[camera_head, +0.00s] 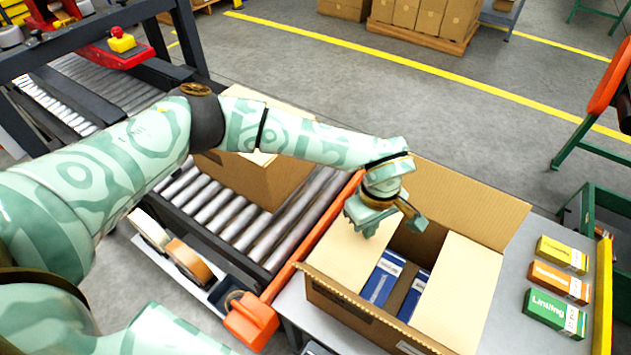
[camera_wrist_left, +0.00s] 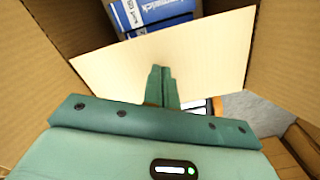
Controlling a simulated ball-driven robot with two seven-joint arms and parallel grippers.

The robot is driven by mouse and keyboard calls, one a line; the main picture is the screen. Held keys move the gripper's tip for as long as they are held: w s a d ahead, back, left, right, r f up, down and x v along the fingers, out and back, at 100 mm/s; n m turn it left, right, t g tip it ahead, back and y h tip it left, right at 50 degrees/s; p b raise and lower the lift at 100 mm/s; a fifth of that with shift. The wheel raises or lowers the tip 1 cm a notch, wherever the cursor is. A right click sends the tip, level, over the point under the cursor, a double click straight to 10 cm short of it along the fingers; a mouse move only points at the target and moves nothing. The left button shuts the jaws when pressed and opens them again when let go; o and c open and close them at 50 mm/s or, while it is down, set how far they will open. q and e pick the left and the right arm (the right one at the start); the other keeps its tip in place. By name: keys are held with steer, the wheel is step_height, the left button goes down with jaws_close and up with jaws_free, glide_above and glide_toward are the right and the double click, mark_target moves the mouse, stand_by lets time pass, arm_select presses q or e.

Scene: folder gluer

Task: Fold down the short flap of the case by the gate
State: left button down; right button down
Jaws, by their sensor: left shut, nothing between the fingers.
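The open case (camera_head: 345,309) is brown cardboard and stands on a grey table beside the orange gate bar (camera_head: 290,270). Its left short flap (camera_head: 340,262) is pale and slopes over the left part of the opening; the flap also shows in the left wrist view (camera_wrist_left: 205,60). My left gripper (camera_head: 366,222) is over this flap, its fingers shut and empty. In the wrist view the fingertips (camera_wrist_left: 160,70) overlap the flap; I cannot tell whether they touch it. The right short flap (camera_head: 465,285) is pale too. Blue boxes (camera_head: 383,280) lie inside. My right gripper is out of view.
A roller conveyor (camera_head: 225,218) with another carton (camera_head: 265,182) lies left of the gate. Yellow, orange and green packs (camera_head: 553,315) stand on the table at right.

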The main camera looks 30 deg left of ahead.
arm_select(q)
steer(key=shift+d+f, duration=0.1)
step_height(320, 180, up, 9)
steer(key=p, duration=0.6)
stand_by(0.3)
steer(key=shift+f, duration=0.1)
stand_by(0.4)
